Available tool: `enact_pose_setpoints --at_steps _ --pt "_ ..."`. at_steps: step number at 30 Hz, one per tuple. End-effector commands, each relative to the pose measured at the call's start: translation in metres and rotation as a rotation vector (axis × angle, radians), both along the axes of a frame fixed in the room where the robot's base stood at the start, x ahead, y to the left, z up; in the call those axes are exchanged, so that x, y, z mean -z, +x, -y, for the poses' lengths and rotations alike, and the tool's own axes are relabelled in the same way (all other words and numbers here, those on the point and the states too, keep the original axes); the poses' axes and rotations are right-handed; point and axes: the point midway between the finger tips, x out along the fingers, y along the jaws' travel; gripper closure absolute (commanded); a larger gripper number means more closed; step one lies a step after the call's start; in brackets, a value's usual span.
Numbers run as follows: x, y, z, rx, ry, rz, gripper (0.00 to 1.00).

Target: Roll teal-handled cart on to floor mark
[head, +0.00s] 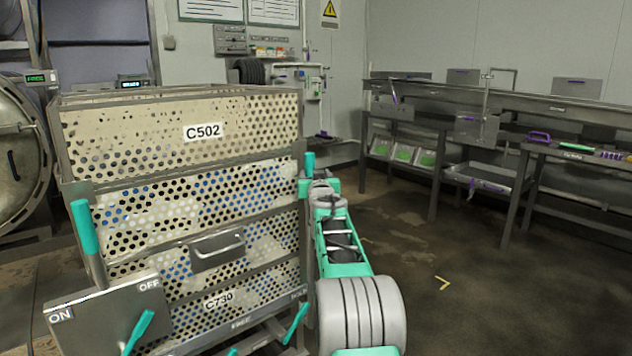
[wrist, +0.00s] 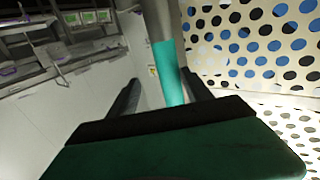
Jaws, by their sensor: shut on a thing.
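The cart is a perforated metal basket trolley (head: 150,225) with labels C502 and C730, standing close in front of me on the left. It has a teal upright handle at its left corner (head: 86,232) and another at its right corner (head: 310,162). My gripper (head: 318,187) is at the right corner, shut on the right teal handle. In the wrist view this handle (wrist: 168,72) stands between the two dark fingers (wrist: 160,92). A yellow corner of the floor mark (head: 443,283) lies on the floor to the right; another small yellow piece (head: 367,240) is partly hidden behind my arm.
An ON/OFF panel (head: 108,315) and teal levers (head: 140,328) are low on the cart's near side. A round autoclave door (head: 18,155) is at the far left. Metal work tables (head: 470,100) line the right wall. The floor between cart and tables is open and stained.

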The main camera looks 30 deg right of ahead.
Motion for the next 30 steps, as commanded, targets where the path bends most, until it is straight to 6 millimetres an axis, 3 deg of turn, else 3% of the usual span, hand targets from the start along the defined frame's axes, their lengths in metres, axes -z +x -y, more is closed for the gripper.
enact_pose_setpoints --at_steps 3,9,23,26,29,30 --pt "-0.001 -0.021 -0.009 0.005 -0.001 0.000 0.49" --pt "0.000 -0.041 -0.023 0.001 -0.001 0.000 0.49" --pt "0.000 -0.045 -0.027 -0.002 0.002 -0.005 0.49" --pt "-0.010 -0.047 -0.051 -0.029 0.029 -0.055 0.49" --pt "-0.017 -0.062 -0.112 -0.095 0.095 -0.196 0.49" --pt "-0.018 -0.075 -0.143 -0.128 0.125 -0.270 0.49"
